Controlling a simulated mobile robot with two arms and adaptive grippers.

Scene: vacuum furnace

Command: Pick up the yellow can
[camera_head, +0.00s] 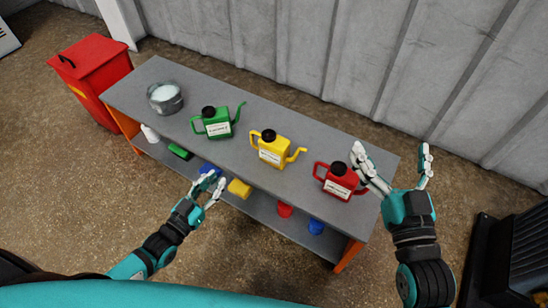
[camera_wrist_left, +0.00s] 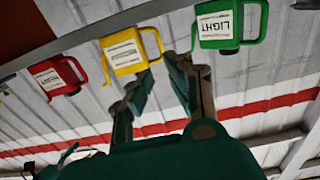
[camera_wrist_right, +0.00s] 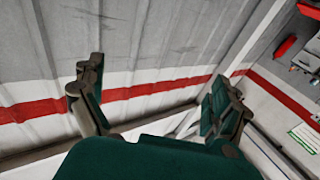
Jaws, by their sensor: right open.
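The yellow can (camera_head: 274,150), with a black cap, a handle, a spout and a white label, stands upright on the grey table between the green and red cans. In the left wrist view, the yellow can (camera_wrist_left: 124,50) appears upside down beyond the fingers. My left gripper (camera_head: 218,178) is open and empty by the table's front edge, left of the can and apart from it. My right gripper (camera_head: 392,150) is open and empty near the table's right end, beyond the red can. The right wrist view shows its spread fingers (camera_wrist_right: 156,72) and no can.
The green can (camera_head: 217,124) and red can (camera_head: 338,182) flank the yellow one. A metal pot (camera_head: 165,98) stands on the table's left end (camera_head: 140,82). Several small items lie on the lower shelf (camera_head: 262,207). A red bin (camera_head: 92,72) stands left; a corrugated wall (camera_head: 330,50) is behind.

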